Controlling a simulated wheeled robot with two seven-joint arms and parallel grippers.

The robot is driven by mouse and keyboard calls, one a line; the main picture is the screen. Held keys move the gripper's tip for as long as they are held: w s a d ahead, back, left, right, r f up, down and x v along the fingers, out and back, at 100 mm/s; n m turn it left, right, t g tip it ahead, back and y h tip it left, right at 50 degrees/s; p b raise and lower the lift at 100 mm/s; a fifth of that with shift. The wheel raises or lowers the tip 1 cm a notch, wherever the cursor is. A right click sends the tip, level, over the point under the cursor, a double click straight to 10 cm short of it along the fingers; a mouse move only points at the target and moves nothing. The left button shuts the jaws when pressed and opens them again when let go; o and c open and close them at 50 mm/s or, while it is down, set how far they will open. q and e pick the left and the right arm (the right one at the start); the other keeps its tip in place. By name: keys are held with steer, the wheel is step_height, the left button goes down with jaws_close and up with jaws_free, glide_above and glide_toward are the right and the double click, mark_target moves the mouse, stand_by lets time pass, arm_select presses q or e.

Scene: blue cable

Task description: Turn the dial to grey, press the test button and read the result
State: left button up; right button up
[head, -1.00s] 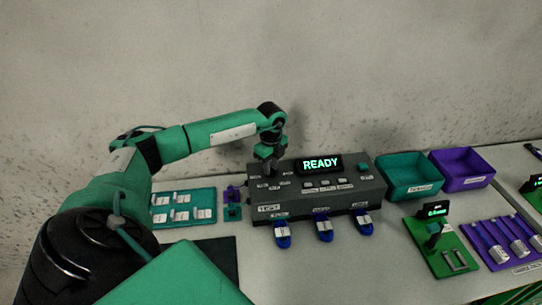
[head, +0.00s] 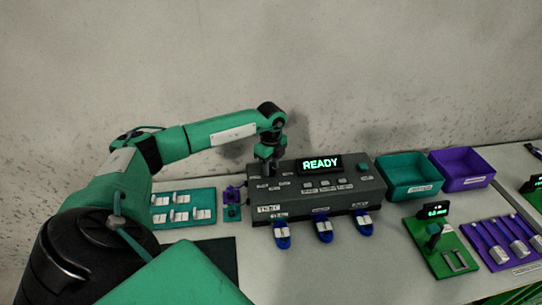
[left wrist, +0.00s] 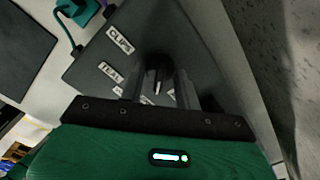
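The grey tester box (head: 335,200) stands on the table, with its display (head: 320,164) reading READY. My left gripper (head: 268,166) is over the left part of its top, pointing down. In the left wrist view its two fingers (left wrist: 157,92) stand on either side of the black dial (left wrist: 158,68), whose white pointer mark shows. Whether the fingers press on the dial, I cannot tell. White labels lie around the dial, including one reading CLIPS (left wrist: 120,40); others are partly hidden. A green round button (head: 363,167) is at the box's right end. My right gripper is not in view.
Several blue clips (head: 324,234) sit along the box's front. A teal panel (head: 184,207) with white parts lies left. Teal (head: 410,178) and purple bins (head: 462,170) stand right, behind a green gauge board (head: 441,246) and a purple rack (head: 505,245).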

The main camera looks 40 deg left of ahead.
arm_select(q)
steer(key=shift+r, duration=0.1)
step_height(320, 180, up, 4)
steer(key=p, duration=0.3)
steer(key=shift+r+p, duration=0.85)
steer(key=shift+r, duration=0.6)
